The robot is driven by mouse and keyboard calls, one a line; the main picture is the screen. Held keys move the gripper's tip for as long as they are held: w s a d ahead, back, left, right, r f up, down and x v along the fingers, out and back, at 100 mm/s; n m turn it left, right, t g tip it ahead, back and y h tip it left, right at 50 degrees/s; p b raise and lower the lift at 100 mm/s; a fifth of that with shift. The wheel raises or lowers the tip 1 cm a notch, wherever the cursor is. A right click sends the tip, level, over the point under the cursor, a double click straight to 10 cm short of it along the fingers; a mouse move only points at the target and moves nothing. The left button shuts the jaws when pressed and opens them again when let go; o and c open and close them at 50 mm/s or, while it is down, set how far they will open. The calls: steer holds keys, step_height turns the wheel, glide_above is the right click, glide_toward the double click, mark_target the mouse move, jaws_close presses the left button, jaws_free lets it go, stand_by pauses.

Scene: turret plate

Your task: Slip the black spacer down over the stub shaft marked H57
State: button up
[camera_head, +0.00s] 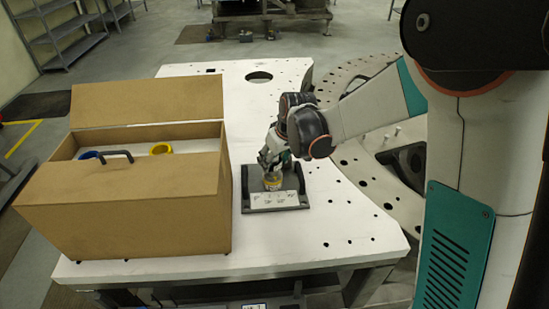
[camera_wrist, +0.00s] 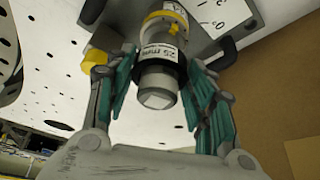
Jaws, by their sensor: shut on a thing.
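My gripper (camera_head: 272,160) is over the grey fixture (camera_head: 275,204) on the white table. In the wrist view its teal-padded fingers (camera_wrist: 168,62) are shut on the black spacer (camera_wrist: 179,72), one on either side. The spacer is around the steel stub shaft (camera_wrist: 158,97), whose squared end sticks out through it toward the wrist camera. A white label reading 25 mm is beside the spacer. A yellow ring (camera_wrist: 155,26) sits around the shaft farther down. I cannot read an H57 mark, nor tell whether the spacer touches anything beneath it.
A brown open box (camera_head: 125,210) stands left of the fixture, with a blue ring (camera_head: 88,156) and a yellow ring (camera_head: 161,149) inside and a dark handle (camera_head: 115,155). The white table (camera_head: 330,240) has several holes and is clear in front of the fixture.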

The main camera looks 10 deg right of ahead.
steer(key=shift+f+b, duration=1.05)
steer(key=shift+f, duration=0.3)
steer(key=o, duration=1.2)
steer(key=v, duration=1.2)
steer(key=shift+f, duration=0.1)
